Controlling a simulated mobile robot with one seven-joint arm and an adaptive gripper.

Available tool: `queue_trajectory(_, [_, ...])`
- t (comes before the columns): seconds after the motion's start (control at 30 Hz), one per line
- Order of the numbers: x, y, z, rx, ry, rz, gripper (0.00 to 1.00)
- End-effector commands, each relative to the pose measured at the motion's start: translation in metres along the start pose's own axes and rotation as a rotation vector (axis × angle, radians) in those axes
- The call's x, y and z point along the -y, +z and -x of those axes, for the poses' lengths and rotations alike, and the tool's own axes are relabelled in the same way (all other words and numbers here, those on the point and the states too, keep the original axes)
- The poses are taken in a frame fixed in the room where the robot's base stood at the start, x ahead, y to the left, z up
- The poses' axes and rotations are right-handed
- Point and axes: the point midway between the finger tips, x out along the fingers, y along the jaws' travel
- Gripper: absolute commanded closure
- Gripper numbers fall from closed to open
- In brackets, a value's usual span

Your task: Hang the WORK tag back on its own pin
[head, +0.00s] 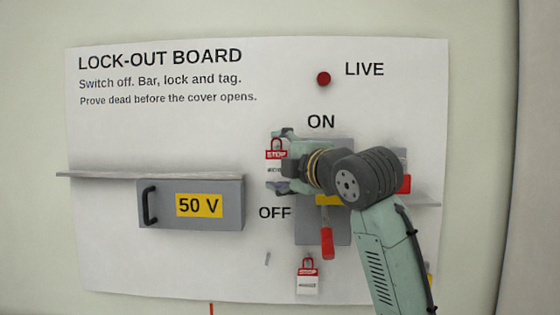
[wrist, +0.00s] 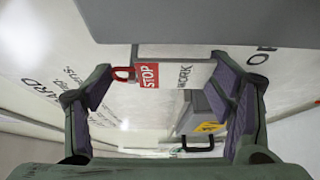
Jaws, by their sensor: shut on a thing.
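The WORK tag (head: 276,171) is a small white card with a red STOP band and a red hook at its top. It is upright in the head view and sideways in the wrist view (wrist: 183,75), where STOP and WORK can be read. My gripper (head: 279,160) is shut on it, one finger at its top end and one at its bottom end; the wrist view also shows both fingers (wrist: 160,88). A small bare grey pin (head: 267,258) sticks out low on the board, below and left of my gripper. Whether it is the tag's own pin cannot be told.
A second red-and-white tag (head: 308,283) hangs right of the pin. A red-handled lever (head: 327,243) hangs down on the grey switch plate (head: 310,231). A grey 50 V box (head: 222,221) with a black handle sits left under a narrow ledge (head: 130,176). My arm covers the switch's right part.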

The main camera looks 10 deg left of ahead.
Motion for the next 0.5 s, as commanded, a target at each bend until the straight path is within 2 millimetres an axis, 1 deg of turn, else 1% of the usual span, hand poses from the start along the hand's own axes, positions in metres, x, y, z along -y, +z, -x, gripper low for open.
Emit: queue_trajectory(0.5, [-0.003, -0.014, 0.023, -0.001, 0.002, 0.001, 0.37])
